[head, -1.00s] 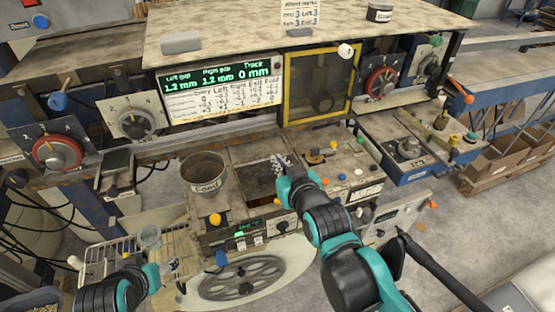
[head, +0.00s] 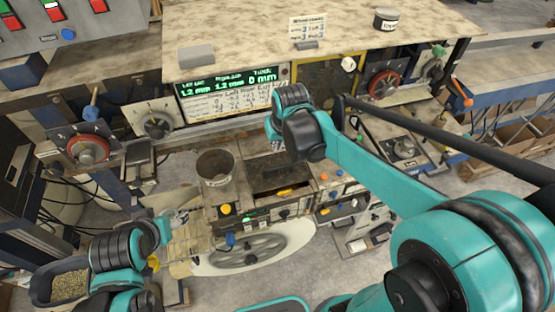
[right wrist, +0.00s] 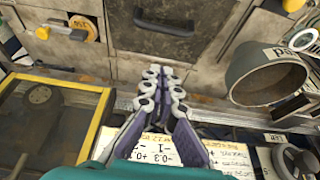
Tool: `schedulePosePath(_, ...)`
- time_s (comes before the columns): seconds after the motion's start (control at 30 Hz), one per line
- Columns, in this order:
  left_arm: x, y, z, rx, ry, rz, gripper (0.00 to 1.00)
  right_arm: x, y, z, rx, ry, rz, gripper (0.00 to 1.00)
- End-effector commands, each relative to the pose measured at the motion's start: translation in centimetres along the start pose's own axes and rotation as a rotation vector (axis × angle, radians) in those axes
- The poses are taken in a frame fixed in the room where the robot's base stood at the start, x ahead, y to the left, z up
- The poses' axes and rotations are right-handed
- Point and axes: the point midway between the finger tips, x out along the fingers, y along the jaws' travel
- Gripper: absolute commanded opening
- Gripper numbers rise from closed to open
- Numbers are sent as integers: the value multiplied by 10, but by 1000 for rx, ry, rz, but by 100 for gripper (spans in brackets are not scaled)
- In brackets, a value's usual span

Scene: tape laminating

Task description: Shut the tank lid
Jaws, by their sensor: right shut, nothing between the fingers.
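The tank is in the middle of the bench in the head view, with a dark opening (head: 282,182) at its front. A worn grey panel (head: 268,161) behind the opening looks like the lid; its exact angle is unclear. In the right wrist view, a dark panel (right wrist: 180,45) with a black handle lies beyond the fingertips. My right gripper (right wrist: 163,85) is shut and empty there, apart from that handle. In the head view my right wrist covers its fingers, near the display's right side. My left gripper (head: 180,220) is at the lower left, by the wire rack; its fingers are unclear.
A grey pot (head: 215,168) stands left of the tank and also shows in the right wrist view (right wrist: 268,75). The display board (head: 225,92) and yellow-framed window (right wrist: 50,120) are close to the right gripper. A handwheel (head: 250,250) is below the tank.

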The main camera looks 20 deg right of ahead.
Motion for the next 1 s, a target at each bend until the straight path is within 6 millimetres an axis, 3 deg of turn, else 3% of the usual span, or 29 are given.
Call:
schedulePosePath(0.1,3,0,2,0,0,0,67,28,0,0,0,1,0,0)
schedulePosePath(0.3,5,0,4,0,0,0,67,56,0,14,0,1,0,0)
schedulePosePath(0.5,6,0,4,0,0,0,67,67,0,26,0,1,0,0)
schedulePosePath(0.87,6,0,4,0,0,0,67,69,0,28,0,1,0,0)
schedulePosePath(1.0,14,0,10,0,0,0,67,76,0,37,-1,46,-1,0)
